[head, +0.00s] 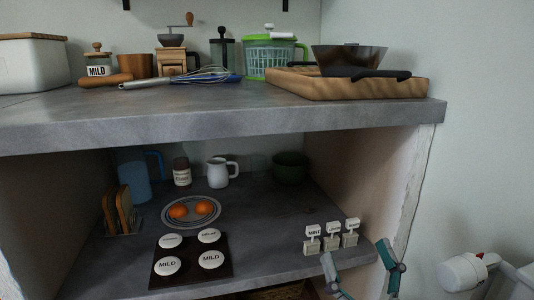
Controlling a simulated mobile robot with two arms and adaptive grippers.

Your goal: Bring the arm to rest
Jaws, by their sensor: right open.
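My right gripper (354,250) is at the lower right in the head view, in front of the front edge of the lower shelf (290,262). Its two teal and grey fingers are spread apart and point up. Nothing shows between them. The fingers are just below and to the right of the small label holders (332,236), and I cannot tell how far in front of them. The palm is cut off by the bottom of the frame. My left gripper is not in view.
The stone counter (210,122) overhangs the shelf and carries a wooden tray (345,86) with a dark pan, plus a whisk and jars. On the shelf are a plate (170,217) with orange items, a dark board with round labels, a white jug (220,172) and a green bowl (291,165).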

